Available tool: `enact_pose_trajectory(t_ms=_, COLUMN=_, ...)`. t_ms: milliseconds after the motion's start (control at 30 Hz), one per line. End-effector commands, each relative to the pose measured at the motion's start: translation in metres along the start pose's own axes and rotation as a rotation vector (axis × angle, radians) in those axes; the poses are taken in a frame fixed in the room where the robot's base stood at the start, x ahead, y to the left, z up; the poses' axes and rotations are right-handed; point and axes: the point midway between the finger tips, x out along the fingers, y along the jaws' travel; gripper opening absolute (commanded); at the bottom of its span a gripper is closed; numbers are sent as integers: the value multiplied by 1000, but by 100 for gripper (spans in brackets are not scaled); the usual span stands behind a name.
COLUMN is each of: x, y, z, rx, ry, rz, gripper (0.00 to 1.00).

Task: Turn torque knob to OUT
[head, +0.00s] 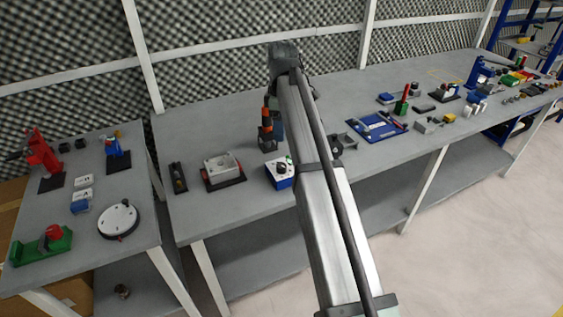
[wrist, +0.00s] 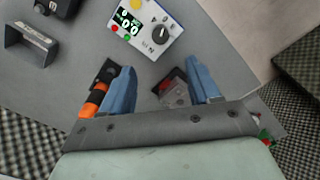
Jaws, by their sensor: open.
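A small control box (head: 279,183) with a white top and blue sides stands near the front edge of the long table. A dark round knob (head: 281,168) sits on its top. In the wrist view the box (wrist: 146,42) is at the top centre, with its dark knob (wrist: 161,34), a display and coloured buttons; the knob's markings are too small to read. My gripper (head: 279,130) is behind the box in the head view, partly hidden by my arm. In the wrist view its blue fingers (wrist: 162,80) are apart with nothing held, and the knob lies beyond the fingertips.
An orange and black tool (head: 266,128) is close beside my gripper; it also shows by the left finger in the wrist view (wrist: 95,101). A grey box on a black base (head: 221,168) is left of the control box. A blue tray (head: 376,127) lies to the right.

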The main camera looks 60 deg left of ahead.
Motion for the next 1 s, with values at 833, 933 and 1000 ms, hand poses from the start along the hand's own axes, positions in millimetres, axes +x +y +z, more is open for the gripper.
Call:
enact_pose_trajectory(t_ms=833, x=119, y=-1, z=-1, rx=-3, ry=-1, rz=-1, gripper=62)
enact_pose_trajectory(t_ms=933, x=128, y=-1, z=-1, rx=-3, ry=-1, rz=-2, gripper=62)
enact_pose_trajectory(t_ms=1000, x=132, y=-1, z=-1, rx=-3, ry=-1, rz=-1, gripper=62)
